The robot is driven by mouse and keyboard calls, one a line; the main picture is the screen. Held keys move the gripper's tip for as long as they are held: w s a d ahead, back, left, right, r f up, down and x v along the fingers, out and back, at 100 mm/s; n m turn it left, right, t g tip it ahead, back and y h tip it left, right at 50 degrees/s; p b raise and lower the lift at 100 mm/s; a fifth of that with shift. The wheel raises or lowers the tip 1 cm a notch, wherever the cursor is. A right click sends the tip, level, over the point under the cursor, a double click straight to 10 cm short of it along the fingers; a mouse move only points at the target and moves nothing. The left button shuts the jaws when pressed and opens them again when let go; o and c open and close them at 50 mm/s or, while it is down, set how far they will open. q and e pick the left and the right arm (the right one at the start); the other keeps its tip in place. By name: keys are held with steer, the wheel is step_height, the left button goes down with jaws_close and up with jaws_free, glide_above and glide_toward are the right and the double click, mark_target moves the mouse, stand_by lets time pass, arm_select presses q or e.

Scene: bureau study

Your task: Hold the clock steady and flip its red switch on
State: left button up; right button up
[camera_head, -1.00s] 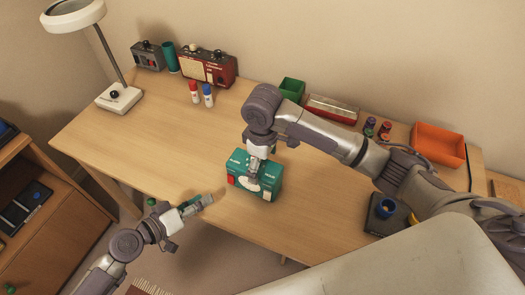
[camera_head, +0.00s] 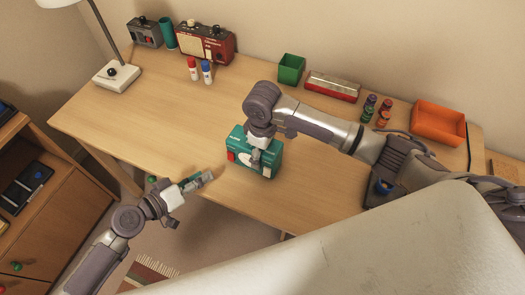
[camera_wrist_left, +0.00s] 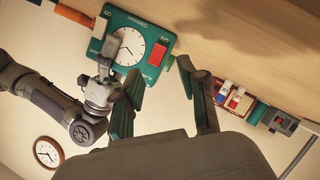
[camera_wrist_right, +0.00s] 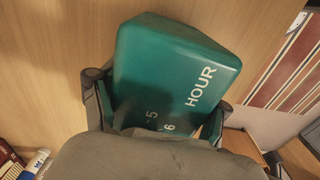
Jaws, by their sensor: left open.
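The teal clock (camera_head: 271,165) stands upright near the front edge of the desk, its pale dial facing the front. Its red switch (camera_head: 231,156) is on the front's left side. My right gripper (camera_head: 256,158) reaches down over the clock and covers part of the dial. In the right wrist view, its fingers lie against both sides of the clock (camera_wrist_right: 165,75). My left gripper (camera_head: 207,178) is open and empty, left of the clock and apart from it. The left wrist view shows the clock (camera_wrist_left: 150,22) beyond its spread fingers, with a red part (camera_wrist_left: 184,63) near one fingertip.
Red and blue capped bottles (camera_head: 206,72), a red radio (camera_head: 215,47) and a lamp base (camera_head: 117,75) stand at the back left. A green box (camera_head: 291,68) and an orange bin (camera_head: 438,122) are at the back right. The desk left of the clock is clear.

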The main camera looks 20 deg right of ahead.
arm_select(q)
steer(key=shift+c, duration=0.4)
arm_select(e)
steer(key=c, duration=0.7)
arm_select(q)
steer(key=shift+s+d, duration=0.1)
steer(key=shift+c, duration=1.4)
steer(key=s+n, duration=0.1)
steer(key=n, duration=0.1)
steer(key=s+d+n+t, duration=0.1)
steer(key=n, duration=0.1)
steer(key=shift+s+d+n+h, duration=0.2)
steer(key=shift+n+h, duration=0.2)
jaws_close()
steer(key=s+a+n+t, duration=0.1)
steer(key=n, duration=0.1)
steer(key=s+a+f+n+t, duration=0.1)
steer(key=n, duration=0.2)
steer(key=s+a+f+n+t+y, duration=0.1)
steer(key=a+n, duration=0.1)
steer(key=shift+s+n+t, duration=0.3)
steer(key=shift+s+t, duration=0.05)
steer(key=shift+t, duration=0.05)
